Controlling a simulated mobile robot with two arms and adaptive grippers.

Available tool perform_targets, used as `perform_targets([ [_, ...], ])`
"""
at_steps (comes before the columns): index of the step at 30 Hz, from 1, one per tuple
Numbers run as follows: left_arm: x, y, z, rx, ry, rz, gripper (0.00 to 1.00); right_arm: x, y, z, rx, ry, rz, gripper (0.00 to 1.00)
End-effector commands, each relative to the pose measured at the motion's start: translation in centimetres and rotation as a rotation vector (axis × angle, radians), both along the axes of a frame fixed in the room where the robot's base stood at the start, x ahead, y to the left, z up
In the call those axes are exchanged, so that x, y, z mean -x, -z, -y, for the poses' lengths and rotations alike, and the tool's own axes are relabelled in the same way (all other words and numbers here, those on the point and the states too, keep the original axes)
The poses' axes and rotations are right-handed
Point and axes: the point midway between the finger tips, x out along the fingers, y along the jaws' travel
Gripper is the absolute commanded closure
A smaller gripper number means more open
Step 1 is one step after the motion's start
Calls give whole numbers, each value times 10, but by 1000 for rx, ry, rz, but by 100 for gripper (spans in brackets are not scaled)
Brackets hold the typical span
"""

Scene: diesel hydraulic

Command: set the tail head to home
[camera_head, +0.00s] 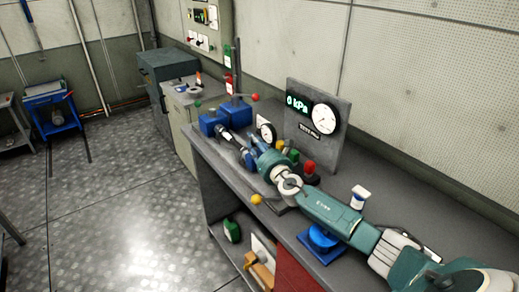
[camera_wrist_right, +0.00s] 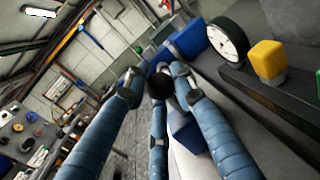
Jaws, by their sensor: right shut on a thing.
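My right gripper (camera_head: 225,133) reaches along the workbench toward the blue blocks at its far end. In the right wrist view its blue fingers (camera_wrist_right: 158,82) are closed around a round black knob (camera_wrist_right: 160,87). The fingers cover part of the knob, and in the head view it is too small to make out. I cannot tell from the pictures which part is named the tail head. A blue block (camera_head: 236,110) carries a lever with a red ball (camera_head: 255,97). A second blue block (camera_head: 211,122) sits beside it, near a green ball (camera_head: 197,104). My left gripper is not in view.
A grey panel (camera_head: 300,145) with a kPa display and dial gauge (camera_head: 324,118) stands behind my arm. A smaller gauge (camera_head: 267,132), a red knob (camera_head: 309,167) and a yellow ball (camera_head: 257,199) are close by. The floor (camera_head: 110,185) left of the workbench is clear.

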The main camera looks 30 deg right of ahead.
Motion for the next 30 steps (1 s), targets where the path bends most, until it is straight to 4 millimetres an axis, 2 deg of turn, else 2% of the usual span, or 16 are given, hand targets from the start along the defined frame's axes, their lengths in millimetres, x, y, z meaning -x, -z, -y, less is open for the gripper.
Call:
perform_targets([
  [7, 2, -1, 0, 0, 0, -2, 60, -1, -5, 0, 0, 0, 6, 100],
  [8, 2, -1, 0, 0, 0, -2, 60, -1, -5, 0, -1, 0, 6, 69],
  [10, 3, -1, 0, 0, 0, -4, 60, -1, -5, 0, -1, 0, 6, 56],
  [22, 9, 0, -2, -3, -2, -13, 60, 5, -3, -1, 0, -1, 4, 56],
  [26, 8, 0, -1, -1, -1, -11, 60, 20, -2, -2, 0, -1, 3, 56],
  [30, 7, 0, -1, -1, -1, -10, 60, 47, -1, -6, 1, -3, 0, 56],
])
